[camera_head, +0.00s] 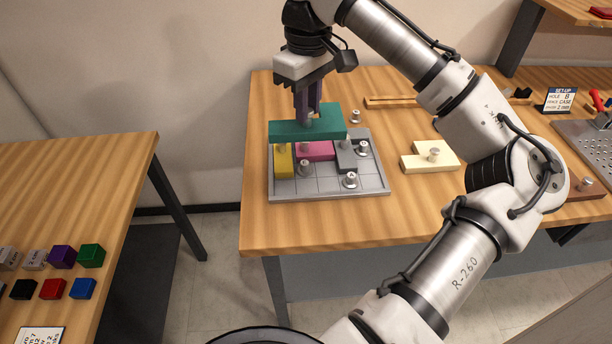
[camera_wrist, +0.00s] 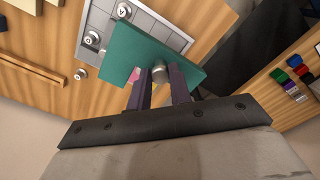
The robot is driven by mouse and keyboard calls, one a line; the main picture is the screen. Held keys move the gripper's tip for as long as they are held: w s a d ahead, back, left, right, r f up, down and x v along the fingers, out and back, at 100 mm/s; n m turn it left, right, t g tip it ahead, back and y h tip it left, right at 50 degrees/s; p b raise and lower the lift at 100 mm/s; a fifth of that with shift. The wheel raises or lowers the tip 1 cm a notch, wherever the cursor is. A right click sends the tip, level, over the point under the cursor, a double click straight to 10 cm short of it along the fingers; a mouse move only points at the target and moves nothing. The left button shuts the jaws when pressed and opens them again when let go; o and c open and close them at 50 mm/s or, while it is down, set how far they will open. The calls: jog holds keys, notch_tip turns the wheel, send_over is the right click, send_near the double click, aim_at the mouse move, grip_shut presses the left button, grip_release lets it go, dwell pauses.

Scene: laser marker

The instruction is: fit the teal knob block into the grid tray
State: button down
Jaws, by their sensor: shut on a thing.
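The teal knob block (camera_head: 305,126) is a flat teal piece held above the back edge of the grey grid tray (camera_head: 335,190). My gripper (camera_head: 309,118) is shut on its knob; the knob shows between the fingers in the wrist view (camera_wrist: 160,72). The tray holds a yellow block (camera_head: 284,162) at the left, a magenta block (camera_head: 318,151) at the back and a grey block (camera_head: 346,160) right of it. Bare grid cells show along the front and right. The teal block hides the tray's back part in the head view.
A cream knob block (camera_head: 431,160) lies right of the tray. A small metal knob (camera_head: 355,116) stands behind the tray, and a wooden strip (camera_head: 392,102) lies at the back. A sign (camera_head: 559,100) and a perforated metal plate (camera_head: 590,145) are at the right.

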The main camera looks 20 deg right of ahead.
notch_tip(320, 180, down, 16)
jog(key=b, duration=1.3)
jog(key=shift+r+b, duration=0.25)
jog(key=shift+b, duration=0.15)
jog(key=shift+r, duration=0.15)
jog(key=c, duration=1.3)
grip_release()
notch_tip(320, 180, up, 12)
jog(key=shift+p, duration=0.8)
